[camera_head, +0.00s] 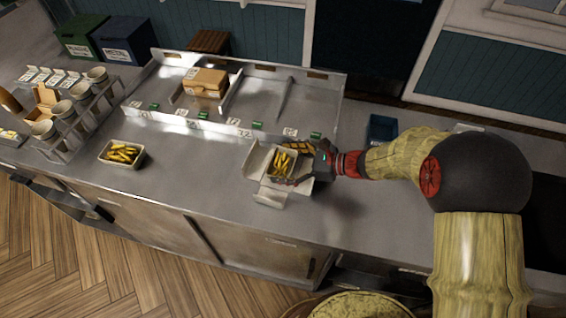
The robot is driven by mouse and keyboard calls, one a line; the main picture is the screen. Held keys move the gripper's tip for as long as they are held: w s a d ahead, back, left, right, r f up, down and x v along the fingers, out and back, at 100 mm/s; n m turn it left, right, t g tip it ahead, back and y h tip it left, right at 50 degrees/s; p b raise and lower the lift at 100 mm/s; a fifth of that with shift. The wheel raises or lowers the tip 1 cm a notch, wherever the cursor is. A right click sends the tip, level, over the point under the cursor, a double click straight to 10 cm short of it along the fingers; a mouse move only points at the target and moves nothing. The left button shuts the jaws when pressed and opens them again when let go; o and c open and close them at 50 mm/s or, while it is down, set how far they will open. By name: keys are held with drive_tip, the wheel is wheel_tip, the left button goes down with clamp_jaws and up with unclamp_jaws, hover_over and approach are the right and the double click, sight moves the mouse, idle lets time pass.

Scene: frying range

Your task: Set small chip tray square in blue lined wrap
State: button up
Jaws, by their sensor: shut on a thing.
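A small chip tray (270,163), pale and filled with yellow chips, is at the middle right of the counter. My gripper (297,166) is shut on its right side. The tray is over a pale, unfolded wrap (268,197) on the counter, whose flaps show to the left, front and right. Whether the tray touches the wrap or is just above it I cannot tell, and no blue lining is clear at this size. More yellow chips (301,146) show just behind my gripper, partly hidden. My gripper hides the wrap's back right part.
Another chip tray (107,157) stands apart on the left of the steel counter (195,170). A divided rack with number cards (244,133) and a cardboard box (206,83) is behind. A cup rack (75,125) is at far left. Counter between the trays is clear.

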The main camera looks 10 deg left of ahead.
drive_tip(key=o, duration=1.1)
drive_tip(key=shift+f, duration=0.1)
drive_tip(key=shift+d+r, duration=0.2)
drive_tip(key=shift+r, duration=0.05)
drive_tip(key=p+v, duration=0.2)
drive_tip(key=v, duration=0.9)
drive_tip(key=shift+s+d+r, duration=0.1)
drive_tip(key=shift+d, duration=0.15)
drive_tip(key=s+d+r+n+g+h, duration=0.2)
drive_tip(key=s+r+n+h, duration=0.4)
drive_tip(key=s+r+n, duration=0.45)
drive_tip(key=s+d+r+n+t+h, duration=0.4)
drive_tip(key=s+d+r+n+h, duration=0.3)
drive_tip(key=d, duration=0.5)
drive_tip(key=s+r+n, duration=0.1)
drive_tip(key=s+n, duration=0.1)
drive_tip(key=n, duration=0.1)
drive_tip(key=shift+t, duration=0.4)
